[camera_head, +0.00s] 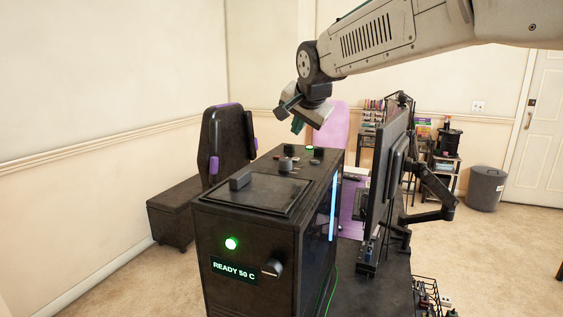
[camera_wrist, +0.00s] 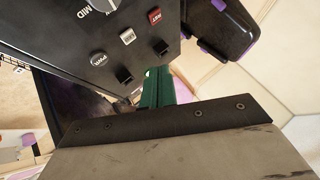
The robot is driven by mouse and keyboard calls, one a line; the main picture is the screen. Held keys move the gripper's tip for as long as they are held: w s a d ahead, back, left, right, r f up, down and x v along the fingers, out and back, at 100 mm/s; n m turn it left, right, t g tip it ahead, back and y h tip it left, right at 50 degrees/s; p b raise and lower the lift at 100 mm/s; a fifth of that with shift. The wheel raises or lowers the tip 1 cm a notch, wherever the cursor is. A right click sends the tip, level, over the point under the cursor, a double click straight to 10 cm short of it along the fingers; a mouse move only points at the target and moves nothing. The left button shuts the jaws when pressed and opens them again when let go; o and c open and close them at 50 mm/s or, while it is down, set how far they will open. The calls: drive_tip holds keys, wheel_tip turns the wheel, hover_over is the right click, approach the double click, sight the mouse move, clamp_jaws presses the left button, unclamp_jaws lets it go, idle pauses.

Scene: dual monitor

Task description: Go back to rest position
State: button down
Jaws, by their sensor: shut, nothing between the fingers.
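My gripper (camera_head: 297,125) hangs from my arm, which reaches in from the upper right of the head view. It is above and behind the far end of a black machine (camera_head: 250,245) and apart from it. Its green fingers are shut and empty. The shut fingers also show in the wrist view (camera_wrist: 157,88), close in the picture to the machine's control panel (camera_wrist: 85,45). The panel carries a red button (camera_wrist: 154,16), a white button, a button marked PWR and a grey knob marked MID.
The machine's front display (camera_head: 234,269) reads READY 50 C beside a green light. Monitors (camera_head: 388,170) on a black arm stand to the right on the desk. A black and purple chair (camera_head: 228,145) is on the left. A grey bin (camera_head: 486,187) stands at the back right. Carpet is open at right.

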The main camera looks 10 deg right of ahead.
drive_tip(key=s+d+f+n+g, duration=0.2)
drive_tip(key=s+f, duration=0.4)
drive_tip(key=s, duration=0.7)
drive_tip(key=s+d+f+n+g, duration=0.3)
drive_tip(key=s+f, duration=0.3)
drive_tip(key=s, duration=0.8)
drive_tip(key=s+d+f+n+g, duration=0.2)
drive_tip(key=s+f, duration=0.3)
drive_tip(key=s, duration=0.9)
drive_tip(key=shift+s+d+f+n+g, duration=0.2)
drive_tip(key=shift+f+n+g, duration=0.2)
drive_tip(key=shift+n, duration=0.3)
wheel_tip(320, 180, up, 22)
drive_tip(key=m+t, duration=0.8)
drive_tip(key=m, duration=0.1)
hover_over(296, 159)
drive_tip(key=shift+s, duration=0.15)
drive_tip(key=shift+f, duration=0.15)
drive_tip(key=shift+f, duration=4.35)
